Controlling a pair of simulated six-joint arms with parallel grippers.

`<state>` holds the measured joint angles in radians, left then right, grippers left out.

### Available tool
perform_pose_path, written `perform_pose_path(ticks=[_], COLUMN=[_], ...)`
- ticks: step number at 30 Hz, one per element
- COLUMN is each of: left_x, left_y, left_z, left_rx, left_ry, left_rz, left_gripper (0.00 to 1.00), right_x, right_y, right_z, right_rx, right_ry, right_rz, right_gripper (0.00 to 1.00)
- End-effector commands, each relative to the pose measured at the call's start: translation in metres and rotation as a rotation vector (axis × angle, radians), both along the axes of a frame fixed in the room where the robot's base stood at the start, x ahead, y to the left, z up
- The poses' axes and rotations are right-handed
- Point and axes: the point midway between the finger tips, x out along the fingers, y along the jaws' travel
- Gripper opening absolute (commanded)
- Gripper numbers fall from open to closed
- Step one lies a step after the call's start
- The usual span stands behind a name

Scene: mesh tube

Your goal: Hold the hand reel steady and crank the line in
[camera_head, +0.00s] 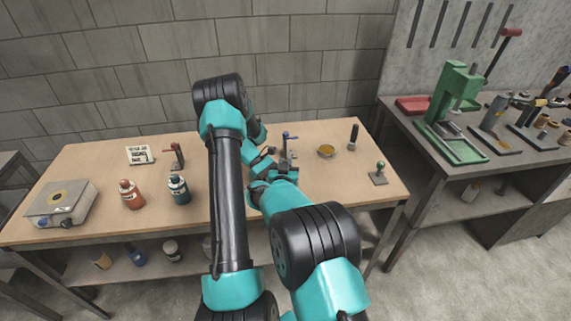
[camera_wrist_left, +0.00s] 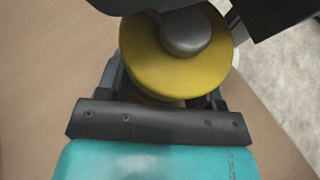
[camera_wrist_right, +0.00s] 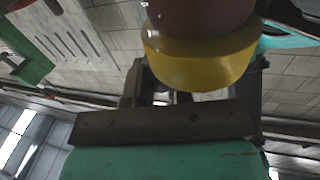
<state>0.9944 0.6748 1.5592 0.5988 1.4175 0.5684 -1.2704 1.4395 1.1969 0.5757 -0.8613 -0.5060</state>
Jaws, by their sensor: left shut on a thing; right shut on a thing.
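The hand reel shows in the left wrist view as a yellow round piece (camera_wrist_left: 160,68) with a grey rounded part (camera_wrist_left: 187,34) over it. The right wrist view shows a yellow piece (camera_wrist_right: 203,62) with a dark red cylinder (camera_wrist_right: 200,14) against it. My left gripper (camera_wrist_left: 165,95) and my right gripper (camera_wrist_right: 190,90) are both shut on the reel, close together. Which parts the fingers touch is hidden. In the head view my right gripper (camera_head: 270,178) is low over the bench, and my arms hide most of the reel.
A green press (camera_head: 455,110) stands on the right bench.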

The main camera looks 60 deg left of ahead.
Motion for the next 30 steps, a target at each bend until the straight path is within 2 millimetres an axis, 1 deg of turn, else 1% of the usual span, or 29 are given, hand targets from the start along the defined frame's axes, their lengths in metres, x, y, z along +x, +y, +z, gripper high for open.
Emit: perform_pose_path(ticks=[8,9,15,17,30], left_x=[0.0,0.0001,0.0002,0.0002,0.0002], left_y=[0.0005,0.0006,0.0004,0.0003,0.0003], left_z=[-0.0003,-0.0003,-0.0002,-0.0001,0.0001], left_rx=[0.002,0.002,0.002,0.001,0.001], left_ry=[-0.001,-0.001,-0.001,-0.001,-0.001], left_rz=[0.0,0.0,0.0,0.0,0.0], left_gripper=[0.47,0.47,0.47,0.47,0.47], right_x=[0.0001,0.0001,-0.0001,-0.0001,0.0008], right_y=[0.0001,0.0001,0.0001,0.0001,0.0005], right_z=[0.001,0.001,0.0006,0.0004,0.0003], right_rx=[0.001,0.001,0.001,0.001,0.001], right_ry=[-0.001,-0.001,-0.001,-0.001,-0.002], right_rz=[0.0,0.0,0.001,0.001,0.026], right_gripper=[0.0,0.22,0.41,0.46,0.46])
